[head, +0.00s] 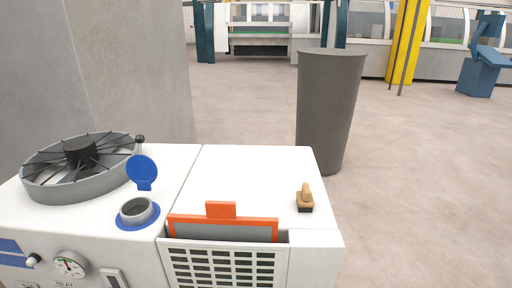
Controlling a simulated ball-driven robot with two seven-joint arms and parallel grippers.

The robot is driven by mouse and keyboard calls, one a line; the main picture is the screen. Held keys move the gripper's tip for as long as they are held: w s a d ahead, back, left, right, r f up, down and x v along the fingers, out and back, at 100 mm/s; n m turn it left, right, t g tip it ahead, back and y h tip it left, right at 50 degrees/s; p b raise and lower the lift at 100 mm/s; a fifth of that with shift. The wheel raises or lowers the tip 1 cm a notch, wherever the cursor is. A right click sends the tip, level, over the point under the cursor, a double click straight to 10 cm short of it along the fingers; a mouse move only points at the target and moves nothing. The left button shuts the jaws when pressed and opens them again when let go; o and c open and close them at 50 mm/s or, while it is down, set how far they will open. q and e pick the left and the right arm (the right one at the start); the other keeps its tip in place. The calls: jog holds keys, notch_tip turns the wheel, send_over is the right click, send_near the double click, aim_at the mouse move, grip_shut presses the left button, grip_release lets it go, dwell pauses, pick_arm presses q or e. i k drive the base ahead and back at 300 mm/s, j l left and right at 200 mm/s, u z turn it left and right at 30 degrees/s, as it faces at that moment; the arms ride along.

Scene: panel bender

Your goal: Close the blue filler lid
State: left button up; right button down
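The blue filler lid (142,171) stands upright and open behind the filler neck (137,211). The neck is a short grey ring on a blue base on the white machine top, and its mouth is uncovered. Neither my left nor my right gripper shows in the head view.
A round fan (82,165) sits left of the lid. A grey bin (328,110) stands behind. The white top (250,172) between is clear.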

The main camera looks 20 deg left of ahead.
aim_at(142, 170)
jog(key=u, duration=1.3)
jog(key=i+j+u, duration=0.25)
jog(key=i+j, duration=0.1)
jog(key=i, duration=0.1)
